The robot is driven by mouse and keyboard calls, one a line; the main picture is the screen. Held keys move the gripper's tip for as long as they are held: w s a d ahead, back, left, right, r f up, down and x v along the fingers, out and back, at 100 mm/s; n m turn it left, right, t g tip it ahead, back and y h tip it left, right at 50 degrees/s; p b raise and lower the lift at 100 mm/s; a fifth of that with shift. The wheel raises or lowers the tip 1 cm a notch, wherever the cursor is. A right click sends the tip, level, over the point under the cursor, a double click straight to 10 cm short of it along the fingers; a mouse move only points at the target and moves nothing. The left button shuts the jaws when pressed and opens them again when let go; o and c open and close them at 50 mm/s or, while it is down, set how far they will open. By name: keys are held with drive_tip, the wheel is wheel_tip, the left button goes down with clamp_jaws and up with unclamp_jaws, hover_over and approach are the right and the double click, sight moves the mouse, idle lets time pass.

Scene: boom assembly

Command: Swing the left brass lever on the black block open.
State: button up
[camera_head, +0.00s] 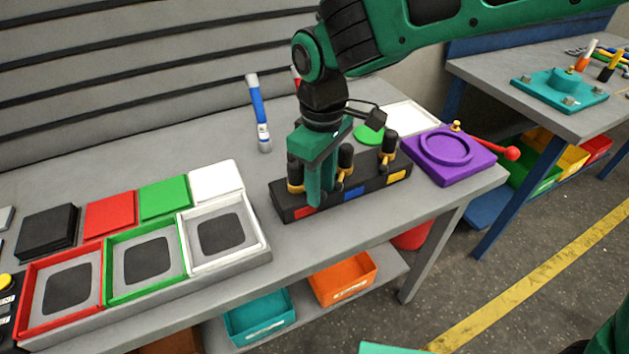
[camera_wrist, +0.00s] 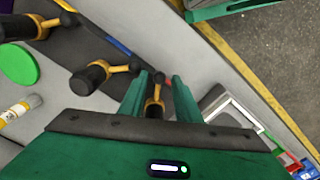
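The black block (camera_head: 377,184) stands on the grey bench with red, blue and yellow labels along its front. It carries three black cylinders with brass levers. The left brass lever (camera_head: 296,188) is at the red-label end, partly hidden by my gripper (camera_head: 315,198). In the wrist view, my gripper (camera_wrist: 160,90) has its two green fingers apart, one on each side of the left brass lever (camera_wrist: 155,98). I see a gap beside the lever, so it does not look clamped. The middle lever (camera_wrist: 122,69) and the right lever (camera_wrist: 66,19) are outside the fingers.
A purple fixture (camera_head: 450,170) with a red-knobbed handle stands right of the block. A green disc (camera_head: 368,135) and a blue-white tube (camera_head: 260,112) are behind it. Red, green and white-rimmed trays (camera_head: 145,262) are at left. Bench is clear between trays and block.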

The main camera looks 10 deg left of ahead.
drive_tip(key=shift+w, duration=0.1)
drive_tip(key=shift+r, duration=3.95)
